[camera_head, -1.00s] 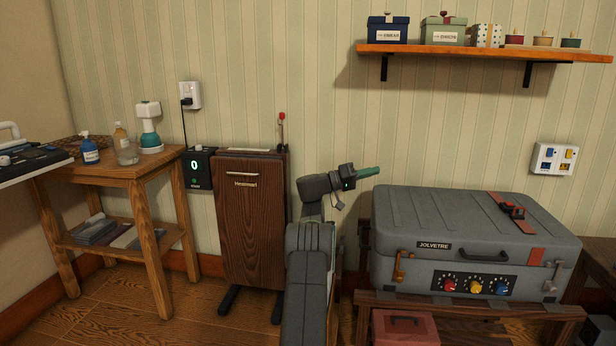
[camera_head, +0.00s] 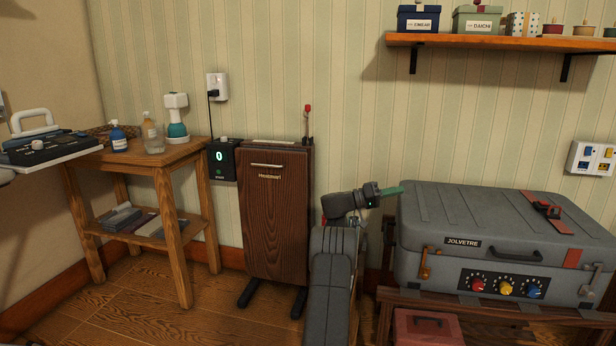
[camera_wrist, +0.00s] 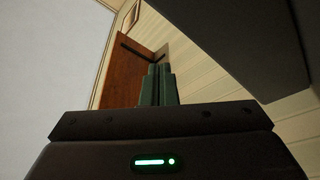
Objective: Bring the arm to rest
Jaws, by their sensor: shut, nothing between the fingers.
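My gripper (camera_head: 391,190) shows in the head view at the end of my dark grey arm, low in front of the wall. Its green fingers point right, toward the left end of the grey case's lid, and look close to it; I cannot tell the exact gap. In the wrist view the two green fingers (camera_wrist: 158,84) stand side by side, shut with nothing between them. My arm is folded in front of the gap between the wooden cabinet and the case.
A grey case (camera_head: 460,215) with coloured knobs lies on a low wooden stand to the right. A dark wooden trouser-press-like cabinet (camera_head: 275,220) stands left of my arm. A wooden side table (camera_head: 185,158) holds bottles. A wall shelf (camera_head: 480,41) holds boxes above.

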